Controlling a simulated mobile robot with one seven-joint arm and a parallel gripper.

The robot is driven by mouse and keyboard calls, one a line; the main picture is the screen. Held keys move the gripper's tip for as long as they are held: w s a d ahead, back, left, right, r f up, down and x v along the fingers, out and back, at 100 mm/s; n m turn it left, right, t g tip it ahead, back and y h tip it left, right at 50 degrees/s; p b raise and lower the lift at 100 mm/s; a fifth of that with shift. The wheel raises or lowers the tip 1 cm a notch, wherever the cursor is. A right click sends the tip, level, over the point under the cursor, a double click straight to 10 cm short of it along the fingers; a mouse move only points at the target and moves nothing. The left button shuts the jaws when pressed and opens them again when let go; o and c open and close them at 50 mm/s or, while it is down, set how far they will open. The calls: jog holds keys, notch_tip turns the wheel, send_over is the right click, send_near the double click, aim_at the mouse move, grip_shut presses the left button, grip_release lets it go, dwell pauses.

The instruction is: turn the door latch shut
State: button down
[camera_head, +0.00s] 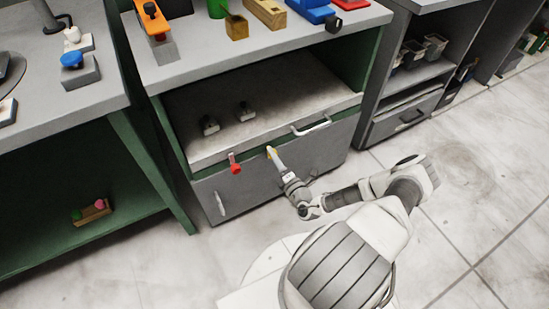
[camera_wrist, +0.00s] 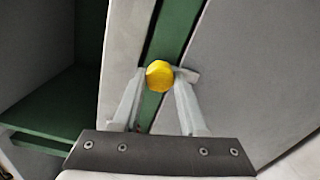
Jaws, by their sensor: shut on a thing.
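The yellow round latch knob (camera_wrist: 160,75) sits between my fingertips in the wrist view, with a short grey piece projecting to its right. In the head view the yellow knob (camera_head: 269,151) shows as a small spot on the upper front of the middle cabinet. My gripper (camera_wrist: 157,82) is shut on the knob, one finger on each side; it also shows in the head view (camera_head: 276,160). Behind the knob, a green strip (camera_wrist: 172,40) runs between two grey panels. Whether the latch engages anything is hidden.
A red knob (camera_head: 236,168) sits on the cabinet front, left of my gripper. A pale bar handle (camera_head: 311,127) is to the upper right and another handle (camera_head: 220,204) to the lower left. Open floor (camera_head: 450,235) lies at the right.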

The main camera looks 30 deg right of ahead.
jog(key=shift+m, duration=0.3)
dwell(0.4)
jog(key=shift+c, duration=2.2)
grip_release()
jog(key=shift+s, duration=0.1)
